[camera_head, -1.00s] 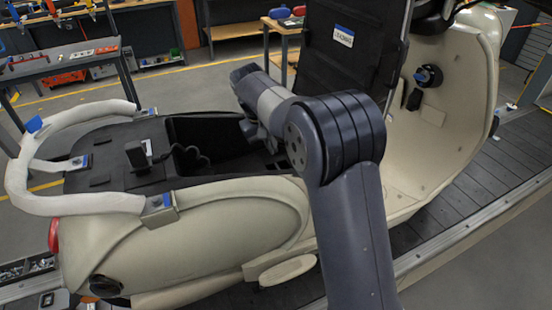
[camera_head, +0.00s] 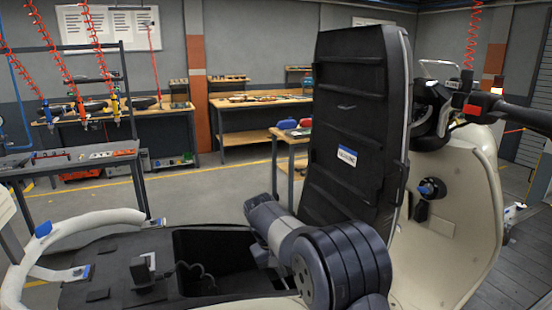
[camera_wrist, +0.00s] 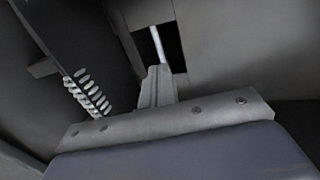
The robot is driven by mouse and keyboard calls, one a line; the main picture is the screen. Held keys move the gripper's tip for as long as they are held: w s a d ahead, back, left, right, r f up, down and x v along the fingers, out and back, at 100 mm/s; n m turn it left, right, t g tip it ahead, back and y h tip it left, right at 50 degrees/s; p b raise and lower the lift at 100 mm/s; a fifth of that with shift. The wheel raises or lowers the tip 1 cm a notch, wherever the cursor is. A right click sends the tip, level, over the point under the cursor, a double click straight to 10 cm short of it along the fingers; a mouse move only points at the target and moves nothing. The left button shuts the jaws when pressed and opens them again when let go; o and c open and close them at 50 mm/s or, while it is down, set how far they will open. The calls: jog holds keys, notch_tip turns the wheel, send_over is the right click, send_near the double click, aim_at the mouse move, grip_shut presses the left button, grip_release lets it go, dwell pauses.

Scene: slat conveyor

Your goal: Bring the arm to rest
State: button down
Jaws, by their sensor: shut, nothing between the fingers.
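My arm (camera_head: 340,262) rises at the bottom centre of the head view, bent at a dark ribbed joint. Its forearm points left and away, over the right part of the scooter's open under-seat compartment (camera_head: 205,245). The end of the arm is hidden behind its own links there. In the wrist view my gripper (camera_wrist: 157,72) shows as narrow grey fingers beyond a bolted plate, shut and empty. Dark and grey surfaces are close around it, with a pale coil spring (camera_wrist: 88,92) to the left. I cannot tell whether it touches anything.
The raised black seat (camera_head: 345,125) stands upright just beyond and right of my arm. The scooter's cream front shield (camera_head: 465,205) is at right, the pale grab rail (camera_head: 85,226) at left. A tool table (camera_head: 70,165) and workbenches (camera_head: 255,118) stand farther back, with open floor between.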

jog(key=shift+x, duration=2.75)
jog(key=shift+s, duration=0.1)
